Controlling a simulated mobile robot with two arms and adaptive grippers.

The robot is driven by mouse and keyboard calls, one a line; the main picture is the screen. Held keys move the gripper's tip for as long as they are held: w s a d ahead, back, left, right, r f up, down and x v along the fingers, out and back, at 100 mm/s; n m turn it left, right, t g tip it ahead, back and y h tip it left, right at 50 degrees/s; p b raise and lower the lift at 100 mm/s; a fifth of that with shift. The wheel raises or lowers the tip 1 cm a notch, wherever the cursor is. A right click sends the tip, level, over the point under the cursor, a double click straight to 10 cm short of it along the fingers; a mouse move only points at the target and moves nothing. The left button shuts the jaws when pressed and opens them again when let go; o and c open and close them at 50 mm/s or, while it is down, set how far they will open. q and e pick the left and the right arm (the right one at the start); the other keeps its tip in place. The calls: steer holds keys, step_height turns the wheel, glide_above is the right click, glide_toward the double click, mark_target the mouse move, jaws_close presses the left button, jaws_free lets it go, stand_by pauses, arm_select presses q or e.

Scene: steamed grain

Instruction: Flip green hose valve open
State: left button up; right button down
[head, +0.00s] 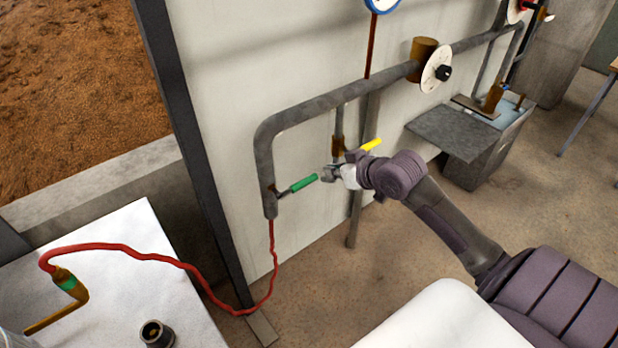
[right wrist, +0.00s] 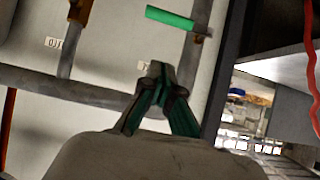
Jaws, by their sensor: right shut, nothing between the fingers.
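The green hose valve handle (head: 303,184) sticks out to the right from the lower end of the grey pipe's left bend, tilted slightly upward. It also shows at the top of the right wrist view (right wrist: 170,17). My right gripper (head: 328,174) is just right of the handle's free end, apart from it as far as I can see. In the right wrist view its fingertips (right wrist: 158,72) are together and empty, with a gap to the green handle. My left gripper is not in view.
A yellow valve handle (head: 371,145) is close behind my right gripper. The grey pipe (head: 330,100) runs along the white wall panel. A red hose (head: 190,265) hangs below the green valve and crosses to a white table (head: 110,250). A dark post (head: 195,140) stands at left.

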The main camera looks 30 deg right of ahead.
steer(key=p, duration=0.1)
glide_above(309, 178)
steer(key=s+a, duration=0.1)
steer(key=s, duration=0.2)
step_height(309, 178, down, 6)
steer(key=r, duration=0.1)
steer(key=shift+w+f, duration=0.25)
steer(key=shift+f, duration=0.85)
steer(key=shift+w+f, duration=0.2)
steer(key=shift+f, duration=0.85)
steer(key=shift+a+p, duration=0.2)
steer(key=shift+p, duration=0.1)
